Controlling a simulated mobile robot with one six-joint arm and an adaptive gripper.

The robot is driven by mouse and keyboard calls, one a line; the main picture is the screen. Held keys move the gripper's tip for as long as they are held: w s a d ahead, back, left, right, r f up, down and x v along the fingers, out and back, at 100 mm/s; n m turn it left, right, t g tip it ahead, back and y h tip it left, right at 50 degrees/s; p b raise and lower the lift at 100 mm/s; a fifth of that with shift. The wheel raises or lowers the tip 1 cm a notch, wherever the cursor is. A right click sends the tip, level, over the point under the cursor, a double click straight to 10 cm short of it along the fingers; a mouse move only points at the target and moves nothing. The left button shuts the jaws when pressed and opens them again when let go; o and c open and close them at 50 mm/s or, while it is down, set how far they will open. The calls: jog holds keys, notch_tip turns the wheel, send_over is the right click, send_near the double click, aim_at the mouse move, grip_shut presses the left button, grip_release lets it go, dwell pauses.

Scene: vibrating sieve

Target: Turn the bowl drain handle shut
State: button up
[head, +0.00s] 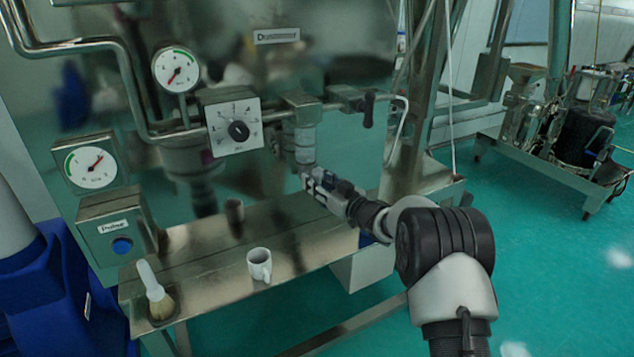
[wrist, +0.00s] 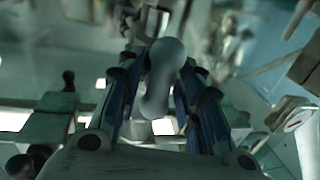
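In the wrist view, a smooth grey rounded lever (wrist: 160,85) lies lengthwise between the two fingers of my gripper (wrist: 165,78). It looks like the drain handle. The fingers stand apart on either side of it, with gaps showing along its lower part. Contact near the tips cannot be told. In the head view my gripper hides this lever. A separate black-handled valve (head: 367,109) hangs on the pipe at upper right.
A steel shelf (head: 205,285) below carries a white mug (head: 259,265), a brush (head: 155,292) and a dark cup (head: 234,214). A dial box (head: 233,127) and gauges (head: 177,70) are to the left.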

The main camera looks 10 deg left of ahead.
grip_shut()
jog(key=shift+n+b, duration=0.3)
jog(key=shift+n, duration=0.1)
jog(key=shift+f+n+b, duration=0.1)
jog(key=shift+n+b, duration=0.55)
jog(key=shift+n, duration=0.35)
jog(key=n+h+b, duration=0.1)
jog(key=n+b, duration=0.1)
jog(key=n, duration=0.2)
jog(key=shift+g, duration=0.3)
jog(key=n+h+b, duration=0.1)
jog(key=n+b, duration=0.1)
jog(key=n+h+b, duration=0.1)
jog(key=n+b, duration=0.2)
jog(key=shift+s+a+f, duration=0.1)
jog(key=shift+f, duration=0.05)
jog(key=n+h+b, duration=0.1)
jog(key=n+b, duration=0.2)
jog(key=b, duration=0.1)
jog(key=shift+n+t, duration=0.4)
